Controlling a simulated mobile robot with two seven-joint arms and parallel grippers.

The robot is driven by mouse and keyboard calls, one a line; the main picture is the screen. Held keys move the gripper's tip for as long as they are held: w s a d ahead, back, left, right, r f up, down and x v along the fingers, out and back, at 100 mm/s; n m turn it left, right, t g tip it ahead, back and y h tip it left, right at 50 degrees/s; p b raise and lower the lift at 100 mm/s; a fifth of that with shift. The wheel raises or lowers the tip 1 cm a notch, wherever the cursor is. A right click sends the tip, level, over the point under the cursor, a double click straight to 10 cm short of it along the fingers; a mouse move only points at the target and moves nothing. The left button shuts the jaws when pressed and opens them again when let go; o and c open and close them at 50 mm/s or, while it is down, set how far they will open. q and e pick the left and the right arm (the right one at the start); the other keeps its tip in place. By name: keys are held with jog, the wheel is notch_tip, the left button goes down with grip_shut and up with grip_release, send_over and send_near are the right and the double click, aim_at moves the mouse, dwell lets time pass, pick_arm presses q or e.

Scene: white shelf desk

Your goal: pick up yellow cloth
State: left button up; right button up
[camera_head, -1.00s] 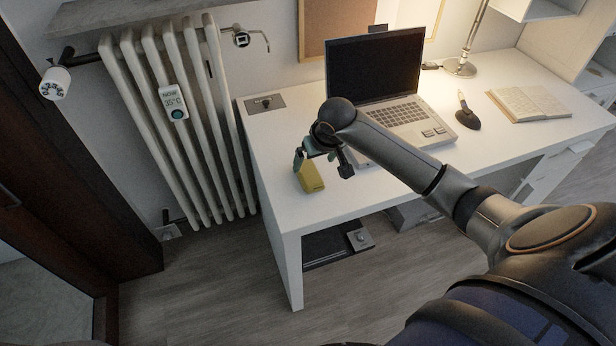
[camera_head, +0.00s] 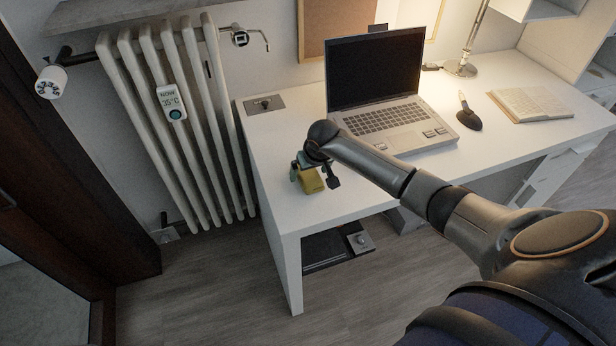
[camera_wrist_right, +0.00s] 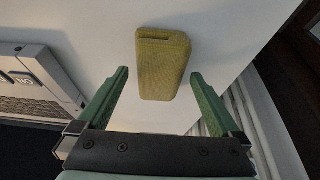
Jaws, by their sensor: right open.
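The yellow cloth (camera_head: 311,181) is a small folded block on the white desk, near its front left corner. It also shows in the right wrist view (camera_wrist_right: 162,64), at the upper middle. My right gripper (camera_head: 313,178) is over the cloth in the head view and partly hides it. In the right wrist view its two green fingers (camera_wrist_right: 158,88) are open, one on each side of the cloth's near end, with a gap on both sides. My left gripper is not in view.
A laptop (camera_head: 385,118) stands open on the desk (camera_head: 275,140), right of my gripper. A computer mouse-like dark object (camera_head: 467,118) and an open book (camera_head: 532,104) lie farther right. A white radiator (camera_head: 172,120) stands left of the desk.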

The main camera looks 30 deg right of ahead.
jog(key=shift+w+f, duration=0.2)
jog(key=shift+f, duration=0.4)
jog(key=shift+c, duration=0.4)
jog(key=c, duration=1.2)
